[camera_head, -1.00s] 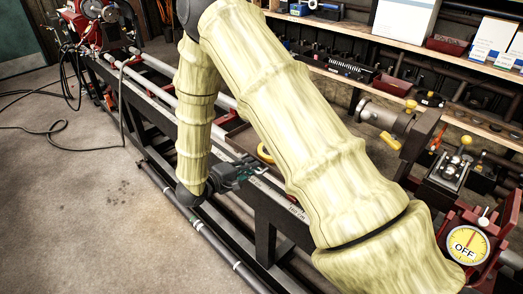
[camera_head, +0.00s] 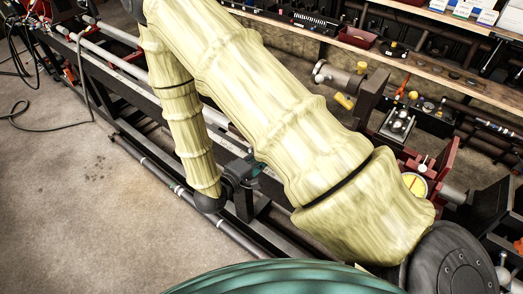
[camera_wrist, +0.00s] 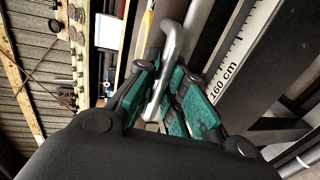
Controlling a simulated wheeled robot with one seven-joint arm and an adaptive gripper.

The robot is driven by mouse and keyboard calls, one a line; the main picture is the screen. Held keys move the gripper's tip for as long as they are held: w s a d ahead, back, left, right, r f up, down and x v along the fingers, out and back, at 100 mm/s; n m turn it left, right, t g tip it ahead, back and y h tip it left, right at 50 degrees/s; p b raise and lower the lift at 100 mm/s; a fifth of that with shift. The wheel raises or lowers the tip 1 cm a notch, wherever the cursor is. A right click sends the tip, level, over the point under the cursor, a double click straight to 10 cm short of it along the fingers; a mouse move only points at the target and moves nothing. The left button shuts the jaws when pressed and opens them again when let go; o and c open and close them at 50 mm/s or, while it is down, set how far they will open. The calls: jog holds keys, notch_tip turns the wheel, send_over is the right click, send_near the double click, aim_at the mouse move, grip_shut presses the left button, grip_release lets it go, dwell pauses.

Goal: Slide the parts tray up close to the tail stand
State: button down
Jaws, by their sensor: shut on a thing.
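My gripper (camera_head: 248,170) is low at the front rail of the long bench. In the wrist view its teal fingers (camera_wrist: 168,100) are shut on a bent silver handle (camera_wrist: 171,50). The parts tray itself is hidden behind my arm in the head view, and I cannot make out its body in the wrist view. A red stand (camera_head: 445,158) with a yellow dial (camera_head: 415,185) is at the right, to the right of my gripper and apart from it; I take it for the tail stand. My arm partly covers the dial.
A white scale marked 160 cm (camera_wrist: 235,55) runs along the rail beside my gripper. A wooden shelf (camera_head: 440,62) carries boxes and a red bin (camera_head: 357,37).

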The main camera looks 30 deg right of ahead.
jog(key=shift+s+f, duration=0.1)
jog(key=shift+s, duration=0.05)
jog(key=c, duration=1.5)
grip_release()
jog(key=v, duration=1.2)
